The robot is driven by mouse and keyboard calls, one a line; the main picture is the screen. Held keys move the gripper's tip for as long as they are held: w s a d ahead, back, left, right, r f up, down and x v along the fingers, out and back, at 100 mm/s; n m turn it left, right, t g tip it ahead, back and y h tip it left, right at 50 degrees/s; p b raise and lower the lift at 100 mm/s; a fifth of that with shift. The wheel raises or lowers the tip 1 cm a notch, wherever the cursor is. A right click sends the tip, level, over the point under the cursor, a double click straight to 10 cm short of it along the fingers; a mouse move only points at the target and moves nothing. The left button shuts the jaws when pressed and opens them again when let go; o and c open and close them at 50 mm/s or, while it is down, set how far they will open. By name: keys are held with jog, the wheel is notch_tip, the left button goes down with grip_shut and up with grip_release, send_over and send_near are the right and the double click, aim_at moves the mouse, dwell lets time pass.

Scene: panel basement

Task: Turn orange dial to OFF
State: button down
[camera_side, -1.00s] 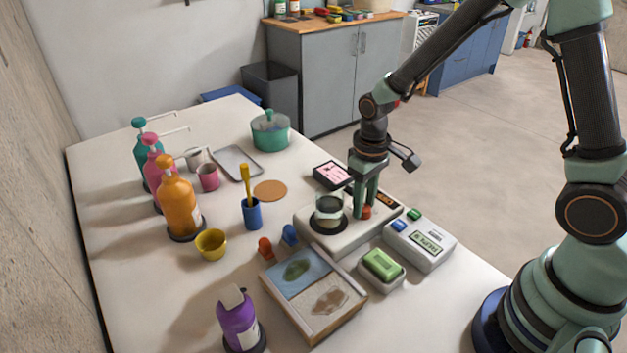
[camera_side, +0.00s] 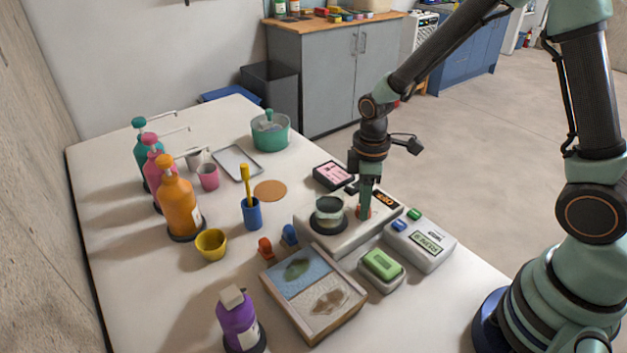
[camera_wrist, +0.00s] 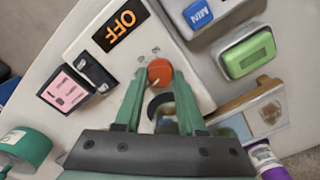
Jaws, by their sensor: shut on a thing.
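The orange dial (camera_wrist: 160,72) sits on the pale hotplate unit (camera_wrist: 203,85), with a light pointer mark on its face. My gripper (camera_wrist: 159,80) is shut on the dial, a green finger on each side of it in the wrist view. In the side view my gripper (camera_side: 364,214) is down on the unit and hides most of the dial. The unit's black display (camera_wrist: 120,25) reads OFF in orange; it also shows in the side view (camera_side: 387,200). A glass beaker (camera_side: 329,210) stands on the round dark plate beside the dial.
A timer box (camera_side: 420,242) with blue and green buttons is to the right. A green sponge (camera_side: 383,264) on a dish and a divided tray (camera_side: 345,313) are in front. A pink-labelled box (camera_side: 333,175) is behind.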

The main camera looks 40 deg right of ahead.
dwell(0.3)
jog(key=c, duration=0.5)
grip_release()
jog(key=shift+r, duration=0.1)
notch_tip(320, 180, up, 12)
dwell(0.3)
